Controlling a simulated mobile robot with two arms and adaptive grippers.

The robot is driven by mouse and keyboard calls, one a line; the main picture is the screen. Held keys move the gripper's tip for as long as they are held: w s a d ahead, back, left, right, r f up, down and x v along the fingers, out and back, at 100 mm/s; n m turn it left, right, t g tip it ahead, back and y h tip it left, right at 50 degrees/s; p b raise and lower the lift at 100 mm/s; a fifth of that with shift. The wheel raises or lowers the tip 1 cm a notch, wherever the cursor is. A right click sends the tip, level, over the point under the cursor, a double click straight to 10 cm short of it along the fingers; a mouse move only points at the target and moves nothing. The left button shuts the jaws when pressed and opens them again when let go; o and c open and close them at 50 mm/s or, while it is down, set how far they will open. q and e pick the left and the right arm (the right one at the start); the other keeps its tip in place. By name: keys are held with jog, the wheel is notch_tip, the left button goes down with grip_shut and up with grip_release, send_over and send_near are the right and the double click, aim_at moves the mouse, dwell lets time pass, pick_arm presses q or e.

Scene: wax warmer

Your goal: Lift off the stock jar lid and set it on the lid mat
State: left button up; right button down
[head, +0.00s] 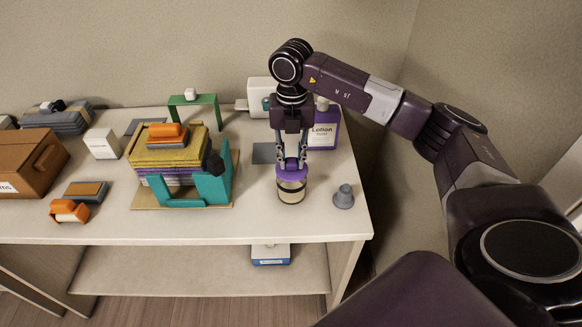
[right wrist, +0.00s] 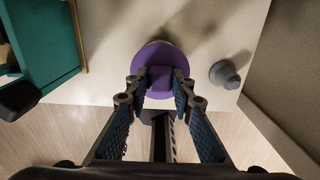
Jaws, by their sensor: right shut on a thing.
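The stock jar (head: 291,190) stands upright near the table's front right, a clear jar with pale contents and a dark band. Its purple lid (head: 291,171) is on or right at the jar's top; I cannot tell whether there is a gap. My right gripper (head: 291,163) points straight down and is shut on the lid. The right wrist view shows the lid's raised knob (right wrist: 160,78) between the fingertips (right wrist: 158,90). A dark grey flat mat (head: 264,153) lies behind the jar to the left, perhaps the lid mat. My left gripper is not in view.
A grey cone-shaped piece (head: 343,196) stands just right of the jar. A purple Lotion bottle (head: 323,130) is behind the gripper. A green arch (head: 194,106) stands at the back.

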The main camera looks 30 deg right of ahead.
jog(key=shift+r+p, duration=0.3)
jog(key=shift+r, duration=0.15)
dwell(0.5)
jog(key=shift+r+p, duration=1.3)
jog(key=shift+r, duration=0.65)
